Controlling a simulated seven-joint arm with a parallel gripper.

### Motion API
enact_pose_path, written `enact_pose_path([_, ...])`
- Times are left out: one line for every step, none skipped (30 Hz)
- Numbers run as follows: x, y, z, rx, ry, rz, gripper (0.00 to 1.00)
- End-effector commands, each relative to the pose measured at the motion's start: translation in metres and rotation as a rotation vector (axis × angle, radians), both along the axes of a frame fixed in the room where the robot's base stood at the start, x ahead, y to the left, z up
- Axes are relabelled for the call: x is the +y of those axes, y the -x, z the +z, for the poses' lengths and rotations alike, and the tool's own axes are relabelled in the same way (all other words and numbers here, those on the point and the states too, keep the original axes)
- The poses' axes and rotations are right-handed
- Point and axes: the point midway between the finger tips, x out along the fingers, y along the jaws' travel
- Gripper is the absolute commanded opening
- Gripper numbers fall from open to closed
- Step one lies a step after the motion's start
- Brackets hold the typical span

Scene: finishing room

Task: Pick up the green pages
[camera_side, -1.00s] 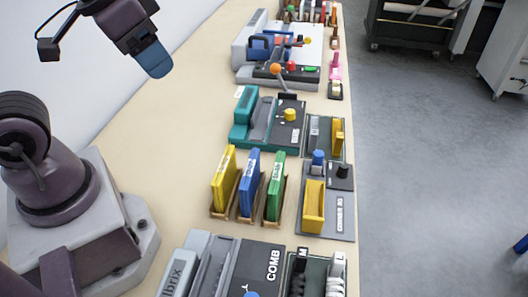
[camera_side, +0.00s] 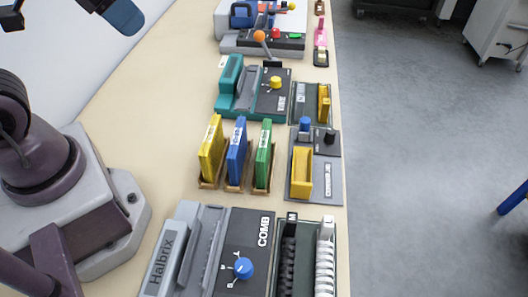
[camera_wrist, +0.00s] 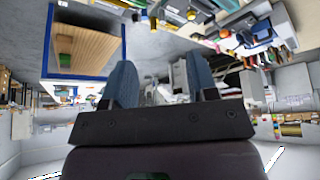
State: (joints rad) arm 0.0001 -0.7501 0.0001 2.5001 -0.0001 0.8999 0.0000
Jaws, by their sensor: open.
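The green pages (camera_side: 264,152) stand upright as a thin block with a white label in a small wooden holder on the bench. They are at the right end of a row, beside the blue pages (camera_side: 238,150) and the yellow pages (camera_side: 211,148). My gripper (camera_side: 122,14) is at the upper left of the side view, up and away from the pages, partly cut off by the top edge. In the wrist view my gripper (camera_wrist: 160,80) has its two blue fingers apart with nothing held between them. I cannot make out the green pages in that view.
A grey device with a yellow part (camera_side: 302,172) stands close to the right of the green pages. A teal punch machine (camera_side: 230,85) is behind them. A grey comb binder (camera_side: 180,250) is in front. Bare bench (camera_side: 150,110) lies to the left.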

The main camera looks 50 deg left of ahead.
Motion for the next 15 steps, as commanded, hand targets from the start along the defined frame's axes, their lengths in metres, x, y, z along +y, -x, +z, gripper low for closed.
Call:
enact_pose_path([0.0,0.0,0.0,0.0,0.0,0.0,0.49])
enact_pose_path([0.0,0.0,0.0,0.0,0.0,0.0,0.49])
enact_pose_path([0.0,0.0,0.0,0.0,0.0,0.0,0.49])
enact_pose_path([0.0,0.0,0.0,0.0,0.0,0.0,0.49])
enact_pose_path([0.0,0.0,0.0,0.0,0.0,0.0,0.49])
enact_pose_path([0.0,0.0,0.0,0.0,0.0,0.0,0.49])
enact_pose_path([0.0,0.0,0.0,0.0,0.0,0.0,0.49])
enact_pose_path([-0.001,0.0,0.0,0.0,0.0,-0.002,0.49])
enact_pose_path([-0.002,0.0,-0.002,0.008,-0.001,-0.01,0.49])
enact_pose_path([-0.003,-0.001,-0.004,0.02,0.0,-0.015,0.49])
enact_pose_path([-0.004,-0.002,-0.007,0.037,-0.001,-0.02,0.49])
enact_pose_path([-0.006,-0.004,-0.013,0.066,0.0,-0.03,0.49])
enact_pose_path([-0.008,-0.006,-0.017,0.091,-0.001,-0.04,0.49])
enact_pose_path([-0.01,-0.01,-0.021,0.118,0.0,-0.05,0.49])
enact_pose_path([-0.014,-0.015,-0.027,0.156,-0.001,-0.064,0.49])
